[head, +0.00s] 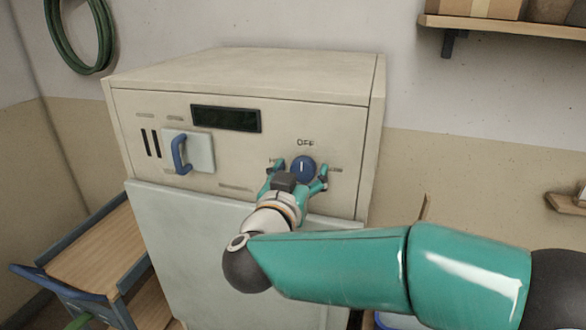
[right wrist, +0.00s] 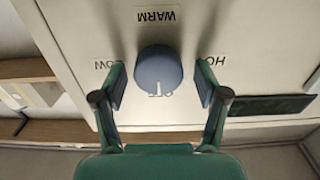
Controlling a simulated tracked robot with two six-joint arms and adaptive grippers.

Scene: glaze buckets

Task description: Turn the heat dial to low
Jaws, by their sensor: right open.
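The heat dial (head: 303,167) is a round blue knob on the cream kiln's front panel, below the OFF label (head: 306,143). Its white mark points toward OFF. In the right wrist view, which is upside down, the dial (right wrist: 158,70) has WARM (right wrist: 156,14) above, LOW (right wrist: 106,64) at left and HOT (right wrist: 211,61) at right. My right gripper (head: 301,170) is open, with one finger on each side of the dial. In the right wrist view the fingers (right wrist: 160,86) show gaps to the knob. My left gripper is not in view.
The kiln panel also has a dark display (head: 226,119) and a pale plate with a blue handle (head: 180,152) left of the dial. A wooden cart (head: 95,245) stands at left. A wall shelf (head: 505,27) is at upper right.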

